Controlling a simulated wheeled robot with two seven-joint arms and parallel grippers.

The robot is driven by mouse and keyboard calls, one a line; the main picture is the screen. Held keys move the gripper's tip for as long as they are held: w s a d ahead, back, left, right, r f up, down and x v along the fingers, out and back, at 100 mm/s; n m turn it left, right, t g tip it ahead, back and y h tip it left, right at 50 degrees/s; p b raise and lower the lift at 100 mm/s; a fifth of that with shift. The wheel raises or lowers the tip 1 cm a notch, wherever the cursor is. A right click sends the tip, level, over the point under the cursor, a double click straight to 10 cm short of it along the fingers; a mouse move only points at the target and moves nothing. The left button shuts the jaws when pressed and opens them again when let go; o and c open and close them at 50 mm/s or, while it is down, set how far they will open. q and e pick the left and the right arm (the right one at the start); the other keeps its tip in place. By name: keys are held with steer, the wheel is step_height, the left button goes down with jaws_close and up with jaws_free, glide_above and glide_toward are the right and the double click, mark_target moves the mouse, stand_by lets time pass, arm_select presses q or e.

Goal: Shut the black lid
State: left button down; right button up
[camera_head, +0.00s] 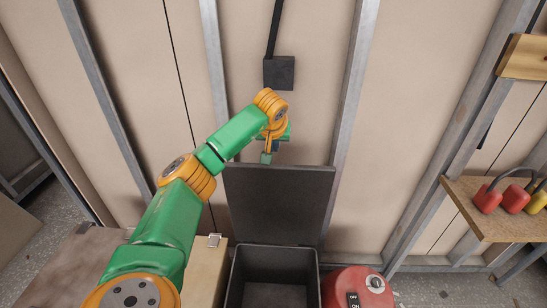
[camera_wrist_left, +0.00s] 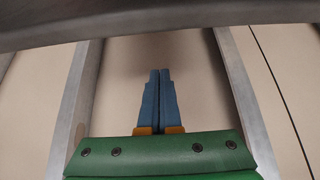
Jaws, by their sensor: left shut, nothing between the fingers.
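The black lid (camera_head: 280,208) stands raised, roughly upright, at the back of an open black box (camera_head: 273,276) in the head view. The box looks empty as far as I can see inside. My left gripper (camera_head: 267,158) is at the lid's top edge, left of its middle; I cannot tell whether it touches. In the left wrist view the blue fingers of my left gripper (camera_wrist_left: 160,72) are together with nothing between them. A dark band, possibly the lid's edge (camera_wrist_left: 150,22), crosses the top of that view. My right gripper is not in view.
A red round container (camera_head: 350,287) stands right of the box, and a light wooden box with a latch (camera_head: 208,265) stands left. A shelf (camera_head: 490,222) with red and yellow items is at the right. A panelled wall with metal posts (camera_head: 350,110) is behind the lid.

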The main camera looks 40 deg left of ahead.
arm_select(q)
steer(key=f, duration=0.1)
steer(key=s+d+f+p, duration=0.1)
steer(key=f, duration=0.1)
steer(key=shift+s+d+f+p, duration=0.1)
steer(key=shift+s+d+p, duration=0.15)
steer(key=shift+s+p, duration=0.1)
steer(key=shift+f, duration=0.1)
steer(key=shift+w, duration=0.15)
